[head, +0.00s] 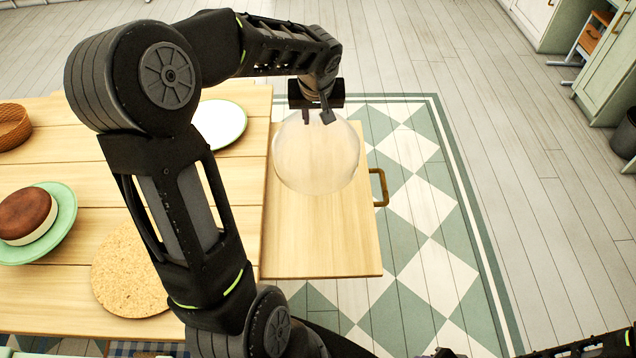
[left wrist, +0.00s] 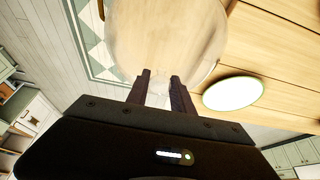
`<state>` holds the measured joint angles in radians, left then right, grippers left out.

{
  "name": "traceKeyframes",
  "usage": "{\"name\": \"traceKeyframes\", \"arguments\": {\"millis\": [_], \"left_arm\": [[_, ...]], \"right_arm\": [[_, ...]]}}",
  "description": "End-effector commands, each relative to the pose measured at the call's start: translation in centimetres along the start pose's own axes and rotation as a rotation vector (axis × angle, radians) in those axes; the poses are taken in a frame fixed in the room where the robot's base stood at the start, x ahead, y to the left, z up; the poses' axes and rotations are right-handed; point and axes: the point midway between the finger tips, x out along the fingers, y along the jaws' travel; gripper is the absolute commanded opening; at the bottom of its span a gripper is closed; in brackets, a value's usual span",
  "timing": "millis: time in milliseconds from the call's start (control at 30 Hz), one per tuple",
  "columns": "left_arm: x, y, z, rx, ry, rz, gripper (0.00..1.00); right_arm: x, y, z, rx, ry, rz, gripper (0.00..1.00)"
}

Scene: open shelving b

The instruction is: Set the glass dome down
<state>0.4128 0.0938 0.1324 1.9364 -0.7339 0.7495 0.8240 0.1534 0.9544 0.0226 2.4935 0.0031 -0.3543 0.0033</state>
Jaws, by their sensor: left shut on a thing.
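The clear glass dome (head: 315,158) hangs from my left gripper (head: 318,116), over a pale wooden board (head: 320,245) with a brass handle. The gripper's fingers are shut on the top of the dome. In the left wrist view the dome (left wrist: 165,40) fills the area beyond the fingertips (left wrist: 160,80). I cannot tell whether its lower rim touches the board. A brown-topped cake (head: 27,215) sits on a green plate (head: 62,222) at the left of the table. My right gripper is not in view.
A white plate (head: 220,123) lies behind my left arm, and a round cork mat (head: 125,272) lies in front. A woven basket (head: 12,127) is at the far left. Open floor with a checkered rug (head: 425,190) lies to the right.

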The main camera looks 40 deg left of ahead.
Motion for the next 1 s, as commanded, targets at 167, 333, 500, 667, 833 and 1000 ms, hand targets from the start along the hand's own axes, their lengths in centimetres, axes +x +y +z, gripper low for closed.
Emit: {"name": "traceKeyframes", "arguments": {"millis": [167, 333, 500, 667, 833, 1000], "left_arm": [[-0.1, 0.1, -0.1, 0.002, 0.003, 0.002, 0.0], [0.6, 0.1, 0.2, 0.004, 0.001, 0.0, 0.0], [3.0, 0.1, 1.3, 0.005, -0.002, 0.0, 0.0], [5.2, 0.1, 2.2, 0.006, 0.0, 0.001, 0.0], [5.8, 0.1, 2.3, 0.004, 0.005, 0.002, 0.0], [5.7, 0.1, 2.3, 0.004, 0.004, 0.002, 0.0]], "right_arm": [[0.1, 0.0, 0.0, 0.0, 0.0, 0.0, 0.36], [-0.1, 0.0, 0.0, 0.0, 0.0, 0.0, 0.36], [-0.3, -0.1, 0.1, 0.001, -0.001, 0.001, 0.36], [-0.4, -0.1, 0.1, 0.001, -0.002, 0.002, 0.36], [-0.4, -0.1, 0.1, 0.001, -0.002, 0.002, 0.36], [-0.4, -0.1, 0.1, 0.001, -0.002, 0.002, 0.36]]}}
